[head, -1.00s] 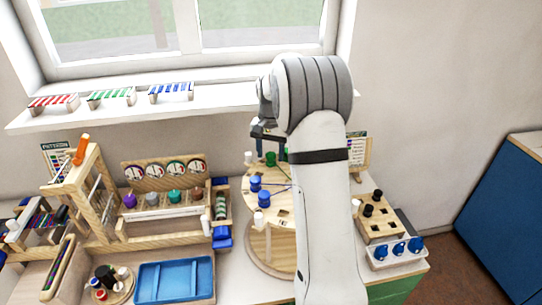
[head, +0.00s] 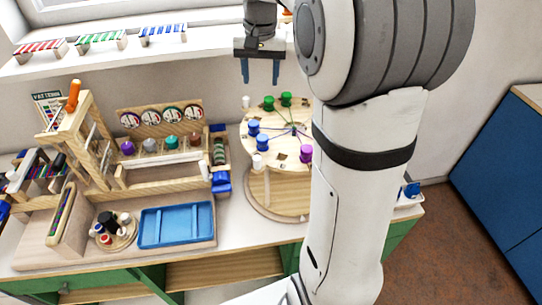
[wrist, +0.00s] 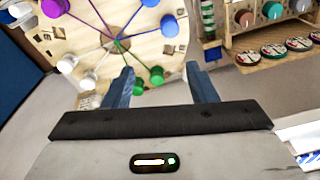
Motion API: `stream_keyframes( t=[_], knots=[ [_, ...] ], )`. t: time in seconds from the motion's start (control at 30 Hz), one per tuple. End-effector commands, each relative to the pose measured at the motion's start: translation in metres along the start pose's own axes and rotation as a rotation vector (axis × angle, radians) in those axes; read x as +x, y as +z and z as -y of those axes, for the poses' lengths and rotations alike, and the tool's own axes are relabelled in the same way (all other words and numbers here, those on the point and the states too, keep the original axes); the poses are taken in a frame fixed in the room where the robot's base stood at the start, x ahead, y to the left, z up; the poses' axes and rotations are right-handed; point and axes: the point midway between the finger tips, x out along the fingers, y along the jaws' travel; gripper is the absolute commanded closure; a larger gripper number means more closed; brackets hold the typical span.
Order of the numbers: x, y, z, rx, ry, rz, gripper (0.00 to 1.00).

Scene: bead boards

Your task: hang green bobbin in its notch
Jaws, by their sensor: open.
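Two green bobbins, one (head: 268,103) and another (head: 286,98), stand side by side at the back rim of the round wooden board (head: 274,141). In the wrist view they show as one green bobbin (wrist: 156,75) between my fingertips in the picture and another (wrist: 138,87) partly hidden by a finger. A green thread runs from the board's middle toward them. I cannot tell whether either sits fully in a notch. My gripper (head: 260,82) is open and empty, raised above and behind the board; its two blue fingers also show in the wrist view (wrist: 159,70).
Blue bobbins (head: 253,128), white bobbins (head: 258,161) and a purple bobbin (head: 306,153) stand around the board's rim. Left of it are a wooden bobbin rack (head: 160,168) and a blue tray (head: 176,226). The windowsill (head: 95,62) runs behind. My arm hides the board's right side.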

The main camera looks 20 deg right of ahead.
Motion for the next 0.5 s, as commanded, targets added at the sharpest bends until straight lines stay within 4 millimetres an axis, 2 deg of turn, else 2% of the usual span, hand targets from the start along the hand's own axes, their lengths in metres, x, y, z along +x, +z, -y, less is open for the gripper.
stream_keyframes(
  t=[0.03,0.17,0.3,0.4,0.5],
  knots=[
    [-0.006,0.027,-0.001,-0.042,-0.008,-0.021,0.48],
    [-0.008,0.087,-0.005,-0.153,-0.025,-0.070,0.48],
    [0.002,0.151,-0.015,-0.269,-0.041,-0.123,0.48],
    [0.014,0.189,-0.023,-0.341,-0.050,-0.157,0.48],
    [0.027,0.218,-0.030,-0.396,-0.056,-0.182,0.48]
  ],
)
